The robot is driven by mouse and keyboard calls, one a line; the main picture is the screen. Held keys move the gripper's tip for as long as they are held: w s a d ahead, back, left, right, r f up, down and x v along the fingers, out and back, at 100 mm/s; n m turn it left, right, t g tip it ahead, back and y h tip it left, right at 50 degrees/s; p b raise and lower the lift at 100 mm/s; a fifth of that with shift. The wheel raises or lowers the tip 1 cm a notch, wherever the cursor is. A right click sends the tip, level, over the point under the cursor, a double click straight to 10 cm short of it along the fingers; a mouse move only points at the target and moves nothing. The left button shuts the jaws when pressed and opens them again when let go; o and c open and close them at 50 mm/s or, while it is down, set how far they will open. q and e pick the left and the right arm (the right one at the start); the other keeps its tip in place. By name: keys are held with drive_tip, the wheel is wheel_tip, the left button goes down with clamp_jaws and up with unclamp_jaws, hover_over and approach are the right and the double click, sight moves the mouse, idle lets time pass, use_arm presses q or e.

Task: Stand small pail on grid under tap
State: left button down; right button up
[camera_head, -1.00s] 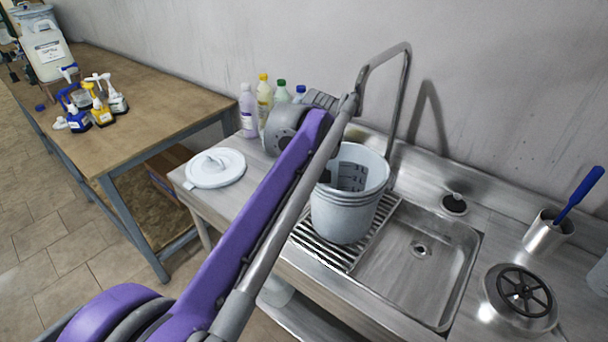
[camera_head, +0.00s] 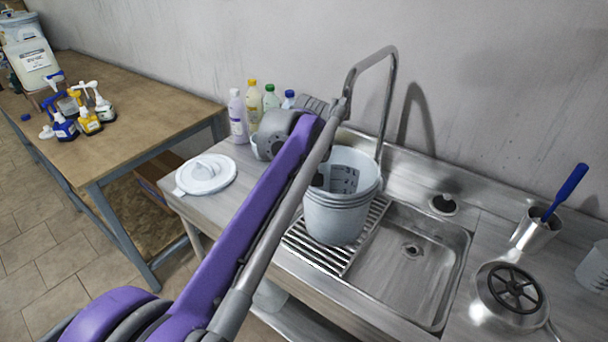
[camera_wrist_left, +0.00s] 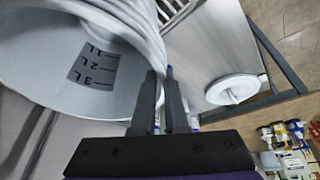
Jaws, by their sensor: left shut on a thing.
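The small pail (camera_head: 345,215), pale grey-blue with volume marks inside, is upright over the slatted metal grid (camera_head: 312,255) at the left of the sink. Its base seems to rest on the slats, but contact is hard to tell. The tap (camera_head: 387,95) arches over it, with the spout end above the pail's back left rim. My left gripper (camera_wrist_left: 160,95) is shut on the pail's wall at the rim; the pail (camera_wrist_left: 120,85) fills the upper left of the wrist view. In the head view my purple arm hides most of that gripper. My right gripper is not seen.
A sink basin (camera_head: 410,265) lies right of the grid. A steel cup with a blue-handled brush (camera_head: 565,195) and a round steel item with a black wheel (camera_head: 512,290) stand further right. A white lid (camera_head: 206,174) and several bottles (camera_head: 238,118) are left. A wooden table (camera_head: 130,110) holds dispensers.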

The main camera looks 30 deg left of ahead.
use_arm(q)
drive_tip(key=shift+f, duration=0.45)
drive_tip(key=c, duration=0.9)
unclamp_jaws()
drive_tip(key=shift+o, duration=0.2)
drive_tip(key=v, duration=1.1)
